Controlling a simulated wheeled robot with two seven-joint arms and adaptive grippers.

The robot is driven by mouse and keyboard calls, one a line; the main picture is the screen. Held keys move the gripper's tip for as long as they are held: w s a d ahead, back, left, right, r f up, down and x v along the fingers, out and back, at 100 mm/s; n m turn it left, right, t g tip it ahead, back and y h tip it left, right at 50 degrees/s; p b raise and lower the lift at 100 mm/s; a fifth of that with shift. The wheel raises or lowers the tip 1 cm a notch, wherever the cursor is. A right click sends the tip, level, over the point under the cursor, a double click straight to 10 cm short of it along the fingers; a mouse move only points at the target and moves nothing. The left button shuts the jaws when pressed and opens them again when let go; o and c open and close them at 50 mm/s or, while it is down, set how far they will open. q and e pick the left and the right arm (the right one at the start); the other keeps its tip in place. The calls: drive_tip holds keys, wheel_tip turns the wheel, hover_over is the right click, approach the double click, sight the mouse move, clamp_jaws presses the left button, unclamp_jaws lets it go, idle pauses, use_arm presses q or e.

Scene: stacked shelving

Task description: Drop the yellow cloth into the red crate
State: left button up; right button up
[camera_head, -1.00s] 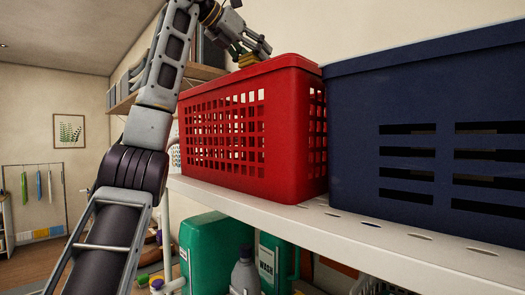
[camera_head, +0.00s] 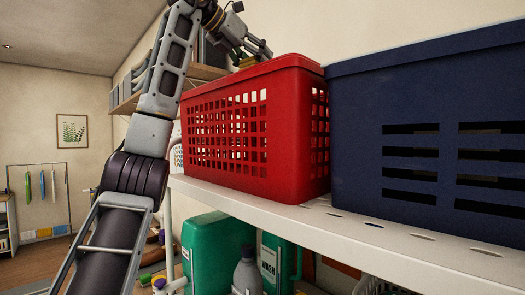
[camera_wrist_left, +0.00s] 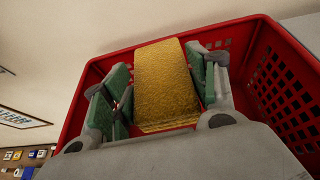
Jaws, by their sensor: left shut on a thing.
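The red crate (camera_head: 222,135) stands on the white shelf in the head view. Its rim and inner wall also show in the left wrist view (camera_wrist_left: 272,75). My left gripper (camera_head: 262,50) is at the crate's top, behind its front rim. In the left wrist view my left gripper (camera_wrist_left: 160,90) has its green-padded fingers on both sides of the folded yellow cloth (camera_wrist_left: 165,80) and is shut on it. The cloth is over the crate's opening. In the head view the cloth is mostly hidden by the rim. My right gripper is not in view.
A dark blue crate (camera_head: 430,135) stands right of the red one on the white shelf (camera_head: 355,232). A green jug (camera_head: 210,250) and a grey bottle (camera_head: 246,272) are below the shelf. A wall shelf (camera_head: 205,72) is behind my left arm.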

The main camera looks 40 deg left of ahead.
use_arm(q)
drive_tip(key=shift+f, duration=2.9)
drive_tip(key=o, duration=1.1)
drive_tip(key=shift+s+r, duration=0.1)
drive_tip(key=shift+s, duration=0.05)
drive_tip(key=v, duration=1.1)
drive_tip(key=shift+s+r, duration=0.15)
drive_tip(key=shift+s, duration=0.2)
